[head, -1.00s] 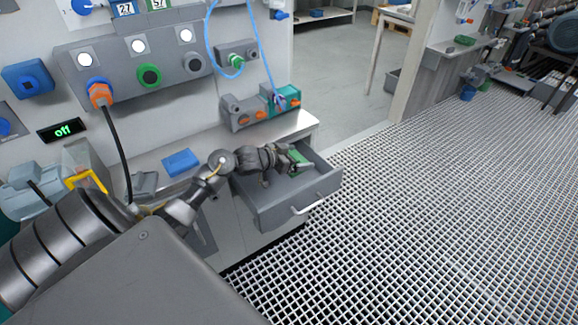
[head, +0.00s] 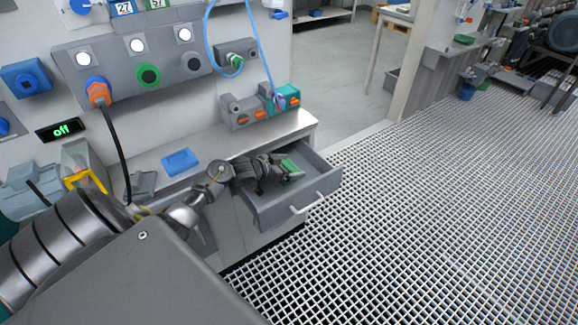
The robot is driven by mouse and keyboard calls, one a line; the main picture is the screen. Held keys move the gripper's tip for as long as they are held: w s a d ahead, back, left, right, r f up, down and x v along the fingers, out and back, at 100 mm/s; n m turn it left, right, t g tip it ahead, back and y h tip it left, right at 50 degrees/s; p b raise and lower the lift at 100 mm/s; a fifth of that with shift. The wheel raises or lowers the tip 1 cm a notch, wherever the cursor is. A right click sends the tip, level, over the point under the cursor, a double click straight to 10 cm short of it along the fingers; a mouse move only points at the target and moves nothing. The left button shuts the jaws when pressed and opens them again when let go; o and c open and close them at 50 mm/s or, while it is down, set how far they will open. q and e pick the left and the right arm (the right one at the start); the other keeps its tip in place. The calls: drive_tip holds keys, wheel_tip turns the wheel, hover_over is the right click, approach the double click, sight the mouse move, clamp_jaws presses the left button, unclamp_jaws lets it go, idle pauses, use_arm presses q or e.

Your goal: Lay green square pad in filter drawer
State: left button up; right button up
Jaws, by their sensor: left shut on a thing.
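The filter drawer (head: 323,181) is a grey drawer pulled out of the bench front, with a light handle on its face. My left gripper (head: 287,170) reaches over the bench edge into the drawer opening. It is shut on the green square pad (head: 291,166), which shows tilted at the fingertips, inside the drawer's outline. The fingers hide part of the pad. I cannot tell whether the pad touches the drawer floor. My right gripper is not in view.
A blue pad (head: 181,162) lies on the bench top (head: 220,145). A grey and teal block with orange knobs (head: 260,108) stands at the back of the bench. A black cable (head: 122,155) hangs from the wall panel. The grated floor (head: 430,200) to the right is clear.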

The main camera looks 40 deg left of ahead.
use_arm(q)
drive_tip(key=shift+f+b, duration=0.3)
drive_tip(key=shift+f, duration=0.35)
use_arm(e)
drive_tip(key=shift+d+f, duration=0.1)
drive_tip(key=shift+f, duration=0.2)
use_arm(q)
drive_tip(key=o, duration=0.7)
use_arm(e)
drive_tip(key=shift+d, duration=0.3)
use_arm(q)
drive_tip(key=shift+r, duration=0.15)
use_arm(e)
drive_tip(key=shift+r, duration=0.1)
